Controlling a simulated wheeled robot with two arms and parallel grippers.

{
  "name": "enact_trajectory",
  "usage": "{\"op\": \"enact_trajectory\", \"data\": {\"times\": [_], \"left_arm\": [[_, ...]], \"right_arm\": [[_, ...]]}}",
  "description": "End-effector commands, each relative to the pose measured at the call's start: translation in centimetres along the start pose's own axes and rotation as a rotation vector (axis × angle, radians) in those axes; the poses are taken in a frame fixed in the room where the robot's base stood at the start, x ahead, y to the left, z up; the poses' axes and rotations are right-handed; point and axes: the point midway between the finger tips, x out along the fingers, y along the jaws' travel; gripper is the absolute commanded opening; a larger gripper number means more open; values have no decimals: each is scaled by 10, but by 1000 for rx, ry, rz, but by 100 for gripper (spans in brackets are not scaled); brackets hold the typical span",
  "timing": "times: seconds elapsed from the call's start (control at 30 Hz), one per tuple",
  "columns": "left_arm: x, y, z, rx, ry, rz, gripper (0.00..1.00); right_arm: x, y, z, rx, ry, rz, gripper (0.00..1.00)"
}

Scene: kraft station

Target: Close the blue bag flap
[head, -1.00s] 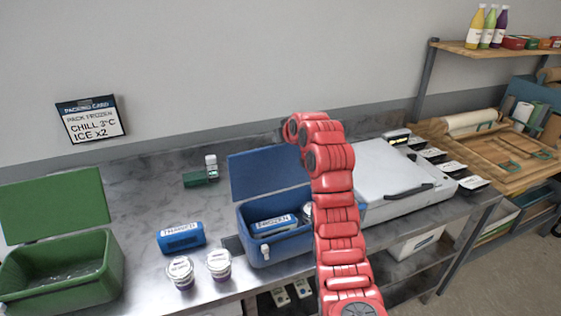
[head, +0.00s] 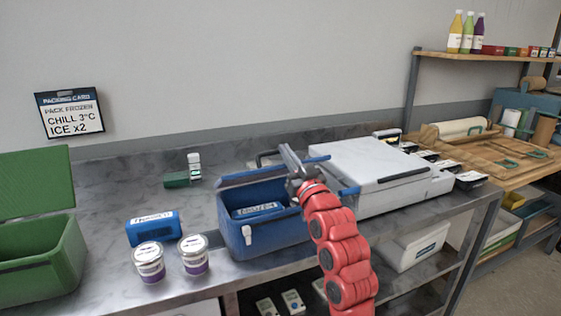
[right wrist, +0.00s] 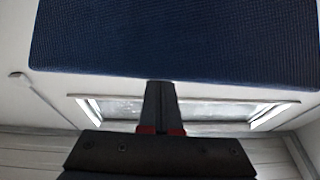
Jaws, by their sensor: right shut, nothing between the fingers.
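The blue bag (head: 285,236) stands on the steel counter. Its flap (head: 245,178) shows almost edge-on above the opening, tilted partway over it, so the bag is partly open. A blue frozen pack (head: 257,210) shows inside. My right gripper (head: 288,153) is at the flap's edge, its red arm rising from the front right. In the right wrist view the gripper (right wrist: 158,85) is shut with nothing held, its tips at the edge of the dark blue flap (right wrist: 175,40). I cannot tell if they touch. My left gripper is out of view.
A green bag (head: 40,255) stands open at the left. Two tubs (head: 149,263) and a blue pack (head: 153,228) lie between the bags. A white machine (head: 365,170) stands close on the right. The counter behind the blue pack is mostly clear.

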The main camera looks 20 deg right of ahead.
Motion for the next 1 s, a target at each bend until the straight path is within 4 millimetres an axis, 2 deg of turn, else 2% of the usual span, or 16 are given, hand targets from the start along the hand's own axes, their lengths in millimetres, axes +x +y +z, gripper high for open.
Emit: {"op": "enact_trajectory", "data": {"times": [0.03, 0.1, 0.3, 0.4, 0.7, 1.0], "left_arm": [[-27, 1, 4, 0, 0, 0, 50], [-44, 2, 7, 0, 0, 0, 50], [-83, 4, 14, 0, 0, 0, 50], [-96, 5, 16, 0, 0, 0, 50], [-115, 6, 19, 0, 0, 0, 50], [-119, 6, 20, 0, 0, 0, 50]], "right_arm": [[-12, 1, 24, 3, 32, 0, 0], [-22, 1, 29, 3, 98, 0, 0], [-43, 1, 42, 2, 273, -3, 0], [-52, 1, 46, 3, 299, -4, 0], [-67, 1, 61, 4, 297, -4, 0], [-71, 1, 67, 5, 293, -4, 0]]}}
